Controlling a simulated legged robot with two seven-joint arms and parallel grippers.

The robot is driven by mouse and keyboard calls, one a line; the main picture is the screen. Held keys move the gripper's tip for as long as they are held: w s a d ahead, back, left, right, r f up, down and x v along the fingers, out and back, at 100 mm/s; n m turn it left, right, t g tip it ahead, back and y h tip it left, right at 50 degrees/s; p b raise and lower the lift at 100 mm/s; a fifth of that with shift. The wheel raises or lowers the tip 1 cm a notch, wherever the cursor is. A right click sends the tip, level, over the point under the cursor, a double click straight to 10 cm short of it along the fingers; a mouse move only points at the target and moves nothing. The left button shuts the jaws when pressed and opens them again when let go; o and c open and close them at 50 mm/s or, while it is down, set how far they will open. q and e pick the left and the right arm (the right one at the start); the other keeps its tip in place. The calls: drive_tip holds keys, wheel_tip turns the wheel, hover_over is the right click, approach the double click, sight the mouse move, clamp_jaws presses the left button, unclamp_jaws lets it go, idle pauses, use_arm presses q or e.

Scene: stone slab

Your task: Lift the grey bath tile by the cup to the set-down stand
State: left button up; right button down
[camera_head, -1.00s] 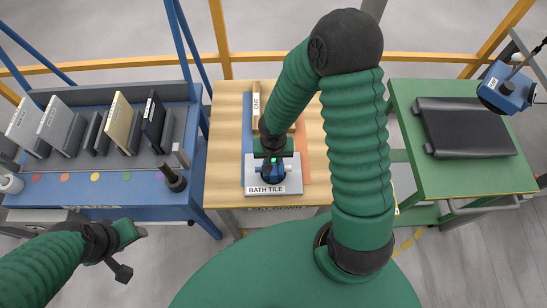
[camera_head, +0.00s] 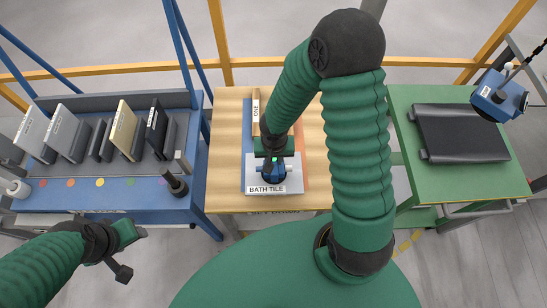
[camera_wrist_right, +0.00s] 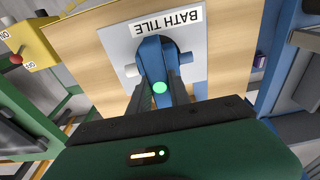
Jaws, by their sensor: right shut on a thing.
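The grey bath tile (camera_head: 252,172), labelled BATH TILE, lies flat over the wooden table in the head view. In the right wrist view its grey face (camera_wrist_right: 128,48) shows beside the label. A blue suction cup (camera_head: 269,175) sits on its middle. My right gripper (camera_head: 271,160) is shut on this cup from above; the wrist view shows its two dark fingers around the blue body (camera_wrist_right: 152,65). I cannot tell whether the tile touches the surface beneath. My left gripper (camera_head: 126,255) hangs at lower left, away from everything; its jaws are unclear. The wooden table's front label is partly hidden, seemingly SET DOWN.
A blue rack (camera_head: 130,198) at left holds several upright slabs. A yellow rail runs behind.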

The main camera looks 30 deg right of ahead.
drive_tip(key=shift+w+d+r+p, duration=0.1)
drive_tip(key=shift+d+r+p, duration=0.1)
drive_tip(key=shift+r+p, duration=0.45)
drive_tip(key=shift+d+r+p, duration=0.15)
drive_tip(key=shift+r+p, duration=0.25)
drive_tip(key=shift+r, duration=0.35)
drive_tip(key=r+p, duration=0.1)
drive_tip(key=r, duration=0.1)
drive_tip(key=r+p, duration=0.1)
drive_tip(key=shift+a+p, duration=0.25)
drive_tip(key=shift+p, duration=0.1)
wheel_tip(320, 180, up, 3)
drive_tip(key=p, duration=0.2)
drive_tip(key=shift+d+p, duration=0.1)
drive_tip(key=shift+p, duration=0.2)
drive_tip(key=shift+r+p, duration=0.75)
drive_tip(key=shift+r, duration=0.05)
drive_tip(key=w+d+p, duration=0.1)
drive_tip(key=w+d, duration=0.1)
drive_tip(key=w, duration=0.1)
drive_tip(key=w+p, duration=0.1)
drive_tip(key=shift+w+d+f+p, duration=0.1)
drive_tip(key=shift+w+d+p, duration=0.1)
drive_tip(key=shift+d+p, duration=0.15)
